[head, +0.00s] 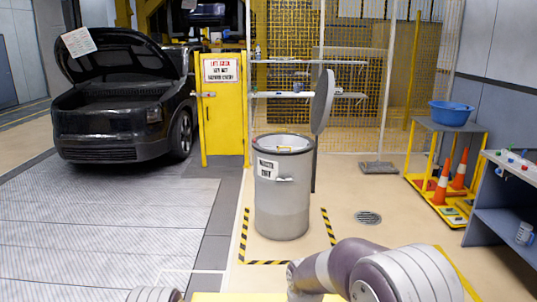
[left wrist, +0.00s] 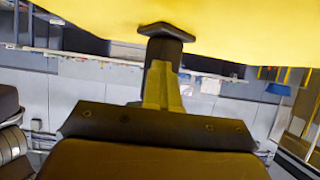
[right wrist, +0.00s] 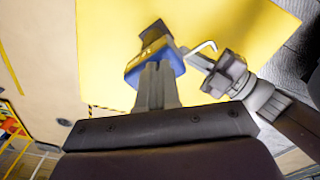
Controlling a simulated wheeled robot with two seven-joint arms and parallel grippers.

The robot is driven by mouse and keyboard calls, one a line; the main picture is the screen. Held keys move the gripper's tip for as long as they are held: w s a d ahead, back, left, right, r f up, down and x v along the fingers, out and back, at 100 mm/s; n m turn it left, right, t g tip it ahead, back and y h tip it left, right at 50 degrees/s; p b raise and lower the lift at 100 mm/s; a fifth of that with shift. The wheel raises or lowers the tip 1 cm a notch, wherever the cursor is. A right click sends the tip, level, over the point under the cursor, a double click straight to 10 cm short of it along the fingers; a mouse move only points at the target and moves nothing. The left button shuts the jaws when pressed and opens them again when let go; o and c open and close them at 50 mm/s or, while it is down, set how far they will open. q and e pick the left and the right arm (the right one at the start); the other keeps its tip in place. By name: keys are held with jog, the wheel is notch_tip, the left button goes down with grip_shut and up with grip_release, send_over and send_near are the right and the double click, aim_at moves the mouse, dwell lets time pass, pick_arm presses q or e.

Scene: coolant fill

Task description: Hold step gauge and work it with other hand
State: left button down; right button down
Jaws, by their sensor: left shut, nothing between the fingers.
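In the right wrist view my right gripper (right wrist: 156,82) is shut on a blue block-shaped tool with a yellow patch and a dark end (right wrist: 150,60), which I take to be the step gauge. It is over a yellow surface (right wrist: 105,35). Close to its right is my left gripper (right wrist: 226,72), with a thin white hooked piece beside it; I cannot tell what the hook belongs to. In the left wrist view my left gripper (left wrist: 165,50) is shut and empty, with its tip near the yellow surface (left wrist: 90,15). The head view shows neither gripper.
A grey lidded bin (head: 283,205) stands ahead inside striped floor tape. A black car (head: 110,120) with its hood up is at left. A trolley with a blue basin (head: 450,113) and cones, and a grey shelf unit (head: 510,195), stand at right. Floor between is mostly clear.

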jog(key=shift+s+d+f, duration=0.15)
jog(key=shift+d+f, duration=0.4)
jog(key=shift+f, duration=0.1)
jog(key=shift+w+d, duration=0.45)
jog(key=shift+d, duration=0.1)
jog(key=shift+w, duration=0.1)
jog(key=shift+d, duration=0.15)
dwell(0.5)
jog(key=shift+r, duration=3.45)
notch_tip(320, 180, down, 7)
jog(key=shift+w+a+r, duration=0.2)
jog(key=shift+w+a, duration=0.05)
jog(key=shift+w, duration=0.15)
jog(key=shift+w+a, duration=0.1)
jog(key=shift+w, duration=0.55)
